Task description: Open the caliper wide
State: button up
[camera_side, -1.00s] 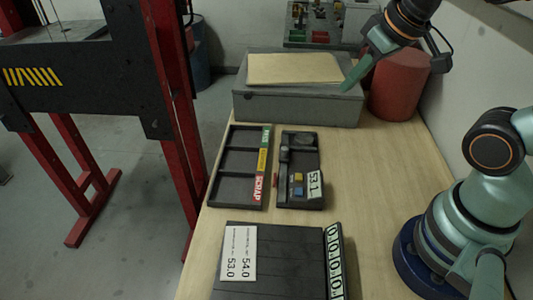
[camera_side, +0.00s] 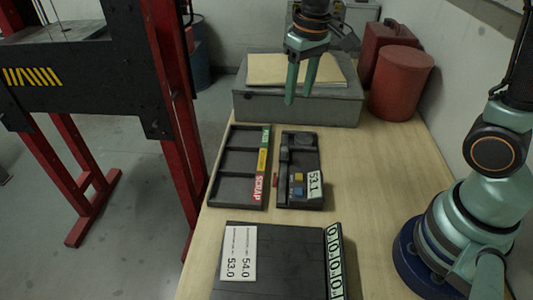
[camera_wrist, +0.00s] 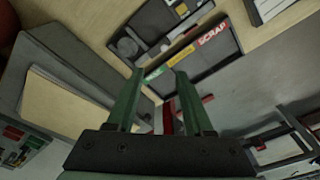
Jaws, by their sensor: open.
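The caliper (camera_side: 301,163) is a dark grey device lying flat on the wooden bench. It has a round disc at its far end, a raised block on its left side, blue and yellow parts, and a display reading 53.1 (camera_side: 314,183). It also shows at the top of the wrist view (camera_wrist: 153,22), partly cut off by the frame edge. My gripper (camera_side: 298,99) points down with its two green fingers apart and nothing between them. It is beyond the caliper in the side view, in front of the grey box, and appears raised above the bench. Its fingers (camera_wrist: 159,73) show in the wrist view.
A three-bin tray (camera_side: 236,185) with green, yellow and red SCRAP labels stands just left of the caliper. A grey box (camera_side: 295,109) with a tan sheet is behind, beside a red cylinder (camera_side: 401,85). A dark slab (camera_side: 285,285) with number cards lies nearer.

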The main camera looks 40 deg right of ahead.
aim_at(284, 148)
jog(key=shift+g, duration=0.6)
jog(key=f, duration=0.5)
jog(key=w+f, duration=0.1)
jog(key=f, duration=0.4)
jog(key=w+a+f, duration=0.1)
jog(key=f, duration=0.5)
jog(key=shift+w+a, duration=0.1)
jog(key=shift+w, duration=0.05)
jog(key=shift+r, duration=0.1)
grip_shut()
dwell(0.3)
